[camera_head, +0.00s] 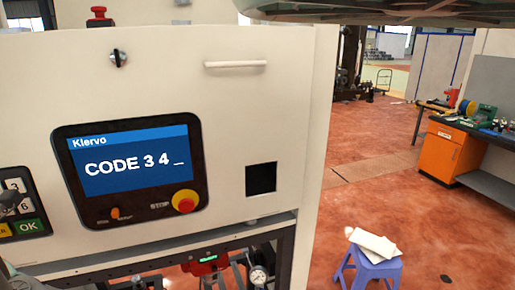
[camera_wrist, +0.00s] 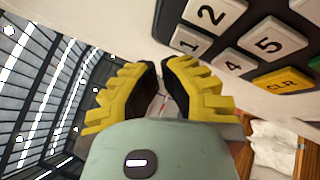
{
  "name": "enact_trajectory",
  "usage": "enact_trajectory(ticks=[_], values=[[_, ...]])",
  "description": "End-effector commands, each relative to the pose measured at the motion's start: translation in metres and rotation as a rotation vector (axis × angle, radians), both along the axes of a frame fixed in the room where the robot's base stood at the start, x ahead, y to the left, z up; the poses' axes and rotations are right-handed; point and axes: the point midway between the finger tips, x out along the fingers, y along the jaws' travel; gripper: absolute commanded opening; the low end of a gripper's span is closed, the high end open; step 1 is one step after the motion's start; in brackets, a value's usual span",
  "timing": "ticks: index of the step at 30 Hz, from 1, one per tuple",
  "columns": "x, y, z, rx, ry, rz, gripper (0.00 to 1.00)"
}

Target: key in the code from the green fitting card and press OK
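The screen (camera_head: 130,165) on the cream machine front reads "CODE 3 4 _". The keypad (camera_head: 22,192) is cut by the left edge of the head view, with its green OK key (camera_head: 28,226) in sight. A dark shape, probably part of my gripper, covers some keys there. In the wrist view my gripper (camera_wrist: 160,68) has yellow fingers close together, with a narrow gap showing between them and nothing held. Keys 1 (camera_wrist: 187,44), 2 (camera_wrist: 212,13), 4 (camera_wrist: 233,65), 5 (camera_wrist: 268,42) and yellow CLR (camera_wrist: 283,82) lie right of the fingers. I cannot make out a green fitting card.
A red stop button (camera_head: 185,201) sits below the screen, beside a dark square opening (camera_head: 261,178). A handle bar (camera_head: 235,64) sticks out above. A blue stool (camera_head: 372,268) bears white items. An orange cabinet (camera_head: 452,151) stands far right. Red floor between is mostly clear.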

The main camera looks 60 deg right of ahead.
Motion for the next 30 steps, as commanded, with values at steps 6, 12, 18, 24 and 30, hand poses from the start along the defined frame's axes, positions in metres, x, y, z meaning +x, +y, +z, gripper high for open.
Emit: enact_trajectory(ticks=[6,12,18,24,30], values=[[0.0055,-0.0035,-0.0004,0.0,0.0,0.001,0.0],[0.0057,-0.0034,0.0001,0.001,0.0,0.002,0.0],[0.006,-0.0037,0.0,0.001,0.0,0.002,0.0],[0.0077,-0.0046,0.0001,0.0,-0.001,0.003,0.0],[0.0095,-0.0058,0.0003,0.0,-0.001,0.003,0.0]])
